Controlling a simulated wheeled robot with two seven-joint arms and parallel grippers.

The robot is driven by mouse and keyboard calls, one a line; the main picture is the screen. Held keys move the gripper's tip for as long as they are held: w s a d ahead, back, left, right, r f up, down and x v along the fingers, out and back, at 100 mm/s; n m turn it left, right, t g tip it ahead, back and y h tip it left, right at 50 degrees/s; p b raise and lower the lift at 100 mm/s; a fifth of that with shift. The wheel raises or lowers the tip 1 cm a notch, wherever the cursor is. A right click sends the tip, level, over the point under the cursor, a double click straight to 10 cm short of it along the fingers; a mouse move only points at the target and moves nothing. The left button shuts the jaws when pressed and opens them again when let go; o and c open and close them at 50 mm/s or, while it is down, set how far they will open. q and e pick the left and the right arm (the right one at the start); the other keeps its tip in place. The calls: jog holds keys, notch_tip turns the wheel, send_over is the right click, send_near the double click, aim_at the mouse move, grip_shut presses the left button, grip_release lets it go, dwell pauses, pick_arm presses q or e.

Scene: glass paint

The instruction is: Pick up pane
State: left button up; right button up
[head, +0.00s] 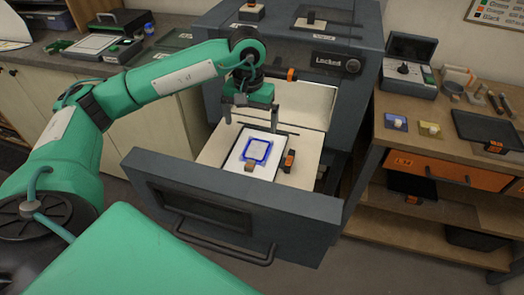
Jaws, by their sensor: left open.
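A small pane (257,150) with a blue border and a pale middle lies flat on a white sheet inside the pulled-out drawer (235,205) of a dark grey cabinet. My left gripper (251,121) hangs above the drawer, a little behind the pane in the picture. Its two fingers are spread and nothing shows between them. It looks apart from the pane. My right gripper is not in view.
A small brown block (249,168) sits at the pane's near edge, and a black and orange piece (288,161) stands right of it. A wooden bench (395,138) with pads and a black tray (487,131) is at right.

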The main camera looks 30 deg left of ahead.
pick_arm(q)
jog(key=p, duration=0.2)
send_over(252, 160)
jog(key=f, duration=0.8)
jog(key=shift+w+a, duration=0.2)
jog(key=shift+a, duration=0.05)
jog(key=shift+f, duration=0.35)
jog(key=f, duration=0.1)
jog(key=f+p, duration=0.1)
jog(key=f, duration=0.1)
jog(key=f+p, duration=0.1)
jog(key=shift+s+d+f, duration=0.15)
jog(key=shift+s+d, duration=0.05)
jog(key=shift+s, duration=0.05)
jog(key=shift+f, duration=0.3)
jog(key=c, duration=1)
jog(key=shift+c, duration=0.2)
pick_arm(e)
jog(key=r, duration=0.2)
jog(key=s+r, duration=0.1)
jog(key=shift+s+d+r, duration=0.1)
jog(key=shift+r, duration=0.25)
pick_arm(q)
jog(key=shift+r, duration=0.1)
